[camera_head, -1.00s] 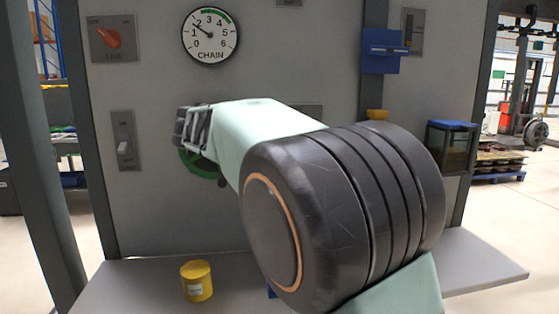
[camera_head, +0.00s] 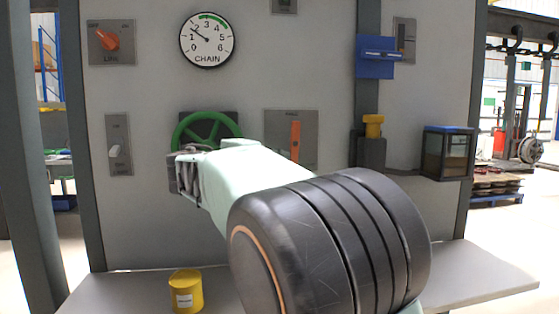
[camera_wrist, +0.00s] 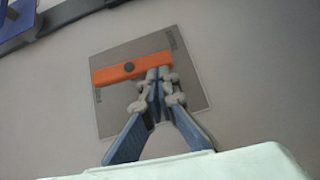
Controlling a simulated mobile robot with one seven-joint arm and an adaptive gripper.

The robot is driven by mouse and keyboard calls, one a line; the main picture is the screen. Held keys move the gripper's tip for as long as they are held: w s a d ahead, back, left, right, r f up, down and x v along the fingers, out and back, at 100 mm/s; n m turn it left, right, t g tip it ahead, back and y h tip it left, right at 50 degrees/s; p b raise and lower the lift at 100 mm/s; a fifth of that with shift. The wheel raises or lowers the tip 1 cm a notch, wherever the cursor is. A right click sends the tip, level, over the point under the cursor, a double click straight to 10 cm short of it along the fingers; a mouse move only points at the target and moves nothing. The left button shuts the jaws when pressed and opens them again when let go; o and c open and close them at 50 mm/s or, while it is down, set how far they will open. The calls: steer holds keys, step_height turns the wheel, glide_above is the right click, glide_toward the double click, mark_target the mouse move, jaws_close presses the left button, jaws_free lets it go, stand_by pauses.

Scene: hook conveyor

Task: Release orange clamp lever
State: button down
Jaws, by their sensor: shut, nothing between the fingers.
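The orange clamp lever (camera_head: 295,141) is upright on a grey plate (camera_head: 275,122) on the panel, right of the green handwheel (camera_head: 208,124). In the wrist view the lever (camera_wrist: 125,70) lies across the picture on its plate (camera_wrist: 112,112), with a dark pivot near its middle. My gripper (camera_wrist: 158,78) is shut and empty. Its fingertips overlap the lever's right part in that view; I cannot tell whether they touch it.
A yellow knob (camera_head: 373,126) and glass box (camera_head: 447,153) are at right. A yellow tin (camera_head: 186,291) stands on the shelf (camera_head: 490,275).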

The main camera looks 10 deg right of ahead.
stand_by(0.4)
steer(key=v, duration=1.2)
steer(key=shift+r, duration=0.1)
